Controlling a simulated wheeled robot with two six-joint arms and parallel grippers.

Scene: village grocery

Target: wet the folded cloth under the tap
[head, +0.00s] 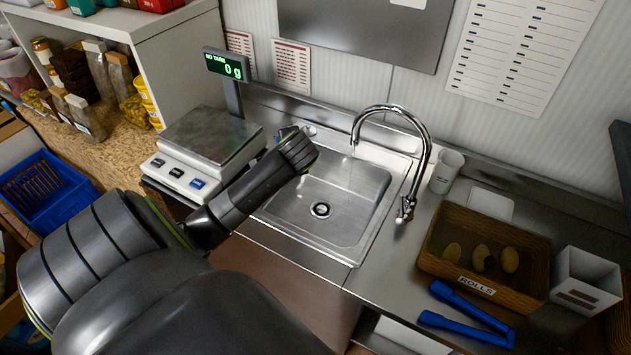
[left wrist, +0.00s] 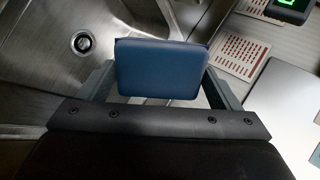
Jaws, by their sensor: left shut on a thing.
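A folded blue cloth (left wrist: 161,68) is held between the two fingers of my left gripper (left wrist: 160,82) in the left wrist view. In the head view my left wrist covers most of the gripper, above the back left part of the steel sink (head: 333,232); only a bit of blue shows beside it. The curved chrome tap (head: 424,142) stands at the sink's right side. A thin pale streak, like running water, shows below its spout. The cloth is left of the spout and apart from it. My right gripper is not in view.
A weighing scale (head: 211,134) with a lit display stands left of the sink. A white cup (head: 447,171), a basket of rolls (head: 431,262), blue tongs (head: 465,318) and a white box (head: 584,278) stand to the right. The sink basin is empty.

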